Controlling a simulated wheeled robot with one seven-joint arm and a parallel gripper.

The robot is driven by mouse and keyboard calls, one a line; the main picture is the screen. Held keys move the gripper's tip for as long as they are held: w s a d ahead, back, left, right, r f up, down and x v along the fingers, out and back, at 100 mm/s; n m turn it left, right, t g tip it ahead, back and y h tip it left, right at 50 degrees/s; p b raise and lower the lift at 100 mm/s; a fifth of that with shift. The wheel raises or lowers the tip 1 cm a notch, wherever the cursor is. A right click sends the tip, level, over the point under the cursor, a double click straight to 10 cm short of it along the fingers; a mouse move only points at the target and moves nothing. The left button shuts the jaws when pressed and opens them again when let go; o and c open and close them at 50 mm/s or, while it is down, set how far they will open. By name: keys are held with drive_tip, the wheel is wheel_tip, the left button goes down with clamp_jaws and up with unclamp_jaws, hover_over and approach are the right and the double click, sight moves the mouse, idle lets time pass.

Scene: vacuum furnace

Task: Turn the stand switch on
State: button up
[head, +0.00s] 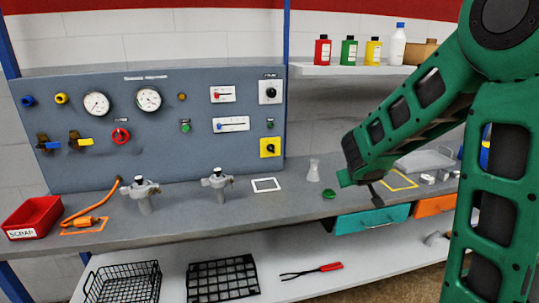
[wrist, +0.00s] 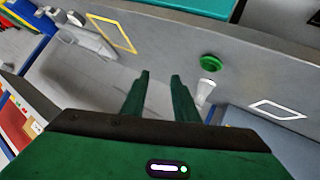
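The upright grey control panel (head: 200,165) stands at the back left in the head view. Its labels are too small to read, so I cannot tell for sure which control is the stand switch. Candidates at its right edge are a dark round knob on a light plate (head: 270,91) and a black knob on a yellow plate (head: 270,147). A green button or lamp (head: 270,125) sits between them. My gripper (wrist: 160,75) is open and empty, its two fingers apart. In the head view it is over the bench, right of the panel and touching no control.
On the bench are a green round piece (head: 329,194), a clear flask (head: 313,171), two grey clamp-like fittings (head: 143,195) (head: 218,184) and a red scrap bin (head: 32,217). Bottles (head: 349,51) stand on the upper shelf. Black baskets (head: 222,278) are below. Space before the panel's right edge looks clear.

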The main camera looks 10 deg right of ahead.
drive_tip(key=w+a+n+t+y, duration=0.2)
drive_tip(key=w+a+n+t, duration=0.25)
drive_tip(key=w+a, duration=0.7)
drive_tip(key=n+t+y, duration=0.3)
drive_tip(key=t+y, duration=0.1)
approach(271, 150)
drive_tip(key=w, duration=0.8)
drive_tip(key=shift+w, duration=0.1)
